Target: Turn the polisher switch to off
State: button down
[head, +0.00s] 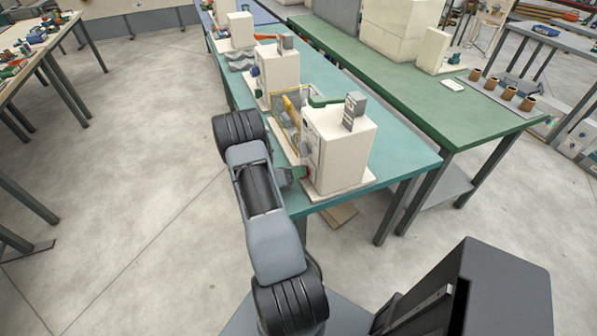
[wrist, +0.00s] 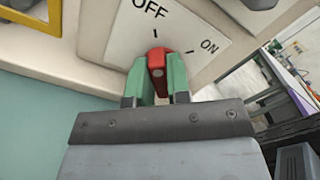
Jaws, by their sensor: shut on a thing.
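The polisher (head: 345,150) is a cream box-shaped machine on the near end of the teal table. Its red switch (wrist: 157,60) sits on a white plate (wrist: 130,40) marked OFF and ON. My gripper (wrist: 156,78) has its green fingers on either side of the red switch and is shut on it. The switch's visible end points up towards the tick under OFF, and the ON tick lies to its right. In the head view my gripper (head: 298,172) meets the machine's lower left side, and the switch is mostly hidden there.
The teal table (head: 405,160) carries more cream machines (head: 277,70) behind the polisher. A green table (head: 480,110) stands to the right with several brown cups. Open floor (head: 120,180) lies left of my arm.

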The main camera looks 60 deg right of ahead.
jog(key=c, duration=1.1)
grip_release()
jog(key=b+v, duration=0.2)
jog(key=v, duration=1.2)
jog(key=shift+d, duration=0.1)
